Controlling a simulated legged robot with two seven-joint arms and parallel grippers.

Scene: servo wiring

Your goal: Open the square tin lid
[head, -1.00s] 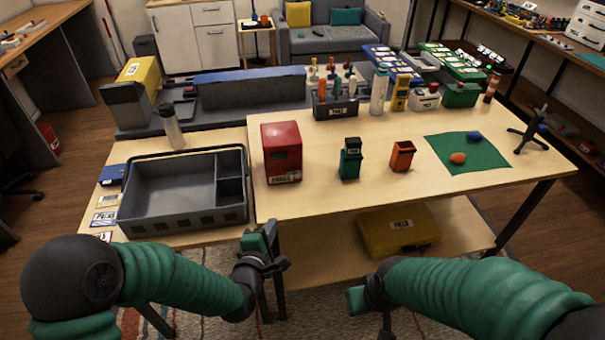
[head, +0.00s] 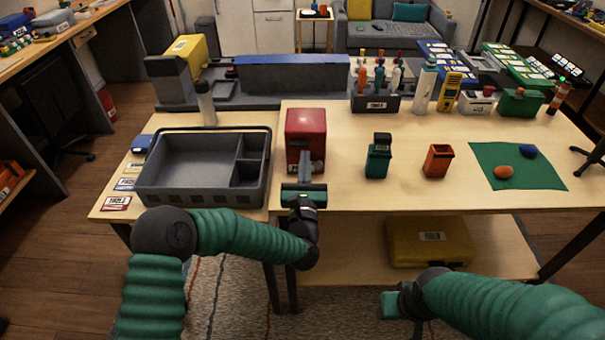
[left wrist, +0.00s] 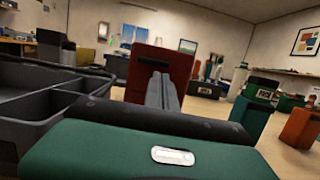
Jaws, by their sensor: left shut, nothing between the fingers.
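The square tin is the red box (head: 306,128) near the front left of the main table. Its lid appears to be on, but I cannot make out the seam. In the left wrist view, the tin's red face (left wrist: 150,62) stands straight ahead. My left gripper (head: 312,162) is in front of the tin, with its fingers together and nothing between them. Its fingers (left wrist: 160,90) overlap the tin in the wrist view; I cannot tell whether they touch it. The lower front of the tin is partly hidden. My right gripper (head: 396,304) is low, in front of the table.
A grey divided tray (head: 158,190) stands left of the tin. A green container (head: 377,160) and an orange bin (head: 437,161) stand to its right. A green mat (head: 535,172) lies further right. A yellow case (head: 400,246) sits on the lower shelf.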

